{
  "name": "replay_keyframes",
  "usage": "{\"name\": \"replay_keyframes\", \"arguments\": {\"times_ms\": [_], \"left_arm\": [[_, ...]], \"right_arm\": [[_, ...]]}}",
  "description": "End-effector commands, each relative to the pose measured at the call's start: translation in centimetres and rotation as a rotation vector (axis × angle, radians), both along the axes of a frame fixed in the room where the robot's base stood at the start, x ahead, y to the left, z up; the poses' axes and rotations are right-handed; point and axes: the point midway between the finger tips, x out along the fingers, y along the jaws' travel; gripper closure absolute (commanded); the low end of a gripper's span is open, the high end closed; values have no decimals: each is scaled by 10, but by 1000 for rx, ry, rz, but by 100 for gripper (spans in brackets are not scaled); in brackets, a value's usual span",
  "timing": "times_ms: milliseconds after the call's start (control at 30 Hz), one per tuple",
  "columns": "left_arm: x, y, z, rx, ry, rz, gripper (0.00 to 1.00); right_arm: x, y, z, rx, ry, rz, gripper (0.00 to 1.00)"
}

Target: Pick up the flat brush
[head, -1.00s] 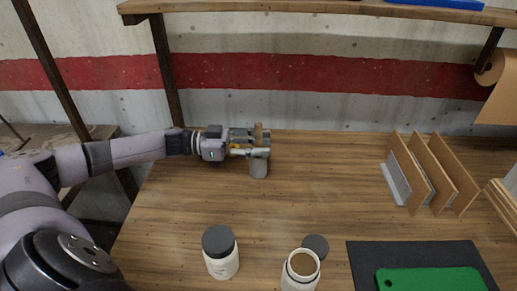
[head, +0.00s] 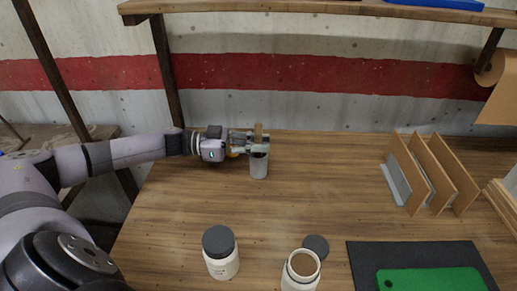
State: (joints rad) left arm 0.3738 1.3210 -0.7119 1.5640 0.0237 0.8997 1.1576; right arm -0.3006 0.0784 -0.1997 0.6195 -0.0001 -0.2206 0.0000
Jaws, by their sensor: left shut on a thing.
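The flat brush (head: 258,131) shows as a small upright tan-brown piece above my left gripper's fingers. My left gripper (head: 258,146) is shut on the brush at the far left part of the workbench. A grey cylindrical cup (head: 259,168) stands on the bench right below the fingers. The lower part of the brush is hidden by the fingers and the cup, so I cannot tell how deep it sits in the cup. My right gripper is not in view.
A jar with a dark lid (head: 220,252) and an open jar (head: 300,270) stand at the front, with a loose dark lid (head: 315,246) beside. A green board (head: 430,281) lies on a black mat (head: 365,252). A divider rack (head: 432,168) stands right. The bench middle is clear.

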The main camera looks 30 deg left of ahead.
Motion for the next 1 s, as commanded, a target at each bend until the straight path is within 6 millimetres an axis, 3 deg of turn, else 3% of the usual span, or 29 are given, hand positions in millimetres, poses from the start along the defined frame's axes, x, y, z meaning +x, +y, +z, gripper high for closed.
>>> {"name": "replay_keyframes", "arguments": {"times_ms": [167,367,567,1000], "left_arm": [[0,0,4,1,-1,0,100],[0,0,25,3,-4,0,100],[0,0,64,3,-5,-1,100],[0,0,171,0,-4,-1,100]], "right_arm": [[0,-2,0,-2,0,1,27],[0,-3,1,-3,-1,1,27],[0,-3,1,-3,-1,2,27],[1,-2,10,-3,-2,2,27]]}}
